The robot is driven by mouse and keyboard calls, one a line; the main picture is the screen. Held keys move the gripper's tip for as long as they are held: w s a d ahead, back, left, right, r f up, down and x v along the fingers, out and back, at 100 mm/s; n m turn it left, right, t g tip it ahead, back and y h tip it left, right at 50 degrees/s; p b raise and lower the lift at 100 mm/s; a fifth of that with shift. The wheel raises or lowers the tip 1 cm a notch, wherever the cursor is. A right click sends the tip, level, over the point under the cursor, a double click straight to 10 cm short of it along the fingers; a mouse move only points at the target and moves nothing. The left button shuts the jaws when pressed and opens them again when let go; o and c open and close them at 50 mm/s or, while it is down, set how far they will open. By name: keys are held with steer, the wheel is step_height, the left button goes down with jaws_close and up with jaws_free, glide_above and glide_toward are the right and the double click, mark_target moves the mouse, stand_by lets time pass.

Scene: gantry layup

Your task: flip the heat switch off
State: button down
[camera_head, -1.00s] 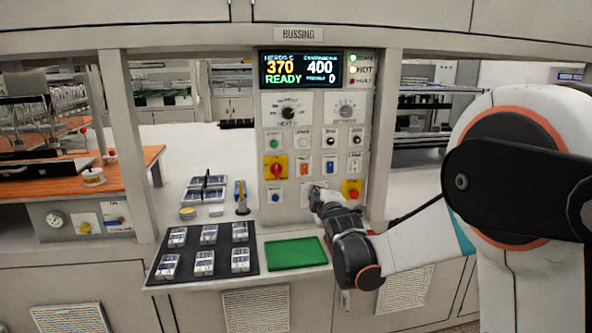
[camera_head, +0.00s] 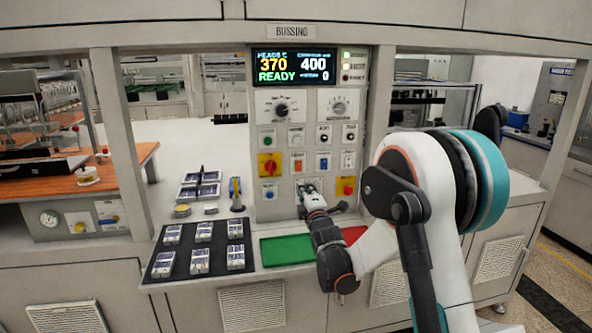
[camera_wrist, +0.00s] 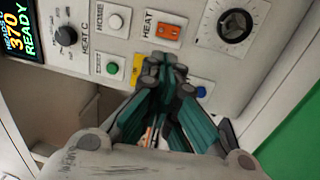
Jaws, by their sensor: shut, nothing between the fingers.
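The heat switch (camera_head: 297,162) is a small orange rocker on a white plate, on the upright grey control panel. In the wrist view the orange rocker (camera_wrist: 169,31) sits beside the label HEAT and is uncovered; which way it is tipped is too small to tell. My gripper (camera_head: 307,189) is at the panel's face, just below the heat switch in the head view. In the wrist view its fingertips (camera_wrist: 163,66) are together and empty, pointing at the panel close to the switch. They show a gap from the rocker; their distance from the panel is unclear.
A yellow-plated red rotary switch (camera_head: 269,165), a blue rocker (camera_head: 322,163) and a red button on yellow (camera_head: 345,187) are close by. The display (camera_head: 298,68) reads 370, READY. Below are a green tray (camera_head: 285,250), a red tray (camera_head: 353,234) and a dark mat (camera_head: 219,262) with several modules.

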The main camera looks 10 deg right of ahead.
steer(key=b, duration=0.3)
glide_toward(298, 166)
steer(key=w, duration=0.1)
steer(key=w+a, duration=0.1)
steer(key=w, duration=0.1)
steer(key=w+r, duration=0.1)
steer(key=w, duration=0.1)
steer(key=shift+a+r, duration=0.1)
steer(key=shift+a, duration=0.2)
steer(key=shift+w+r, duration=0.2)
steer(key=shift+w, duration=0.55)
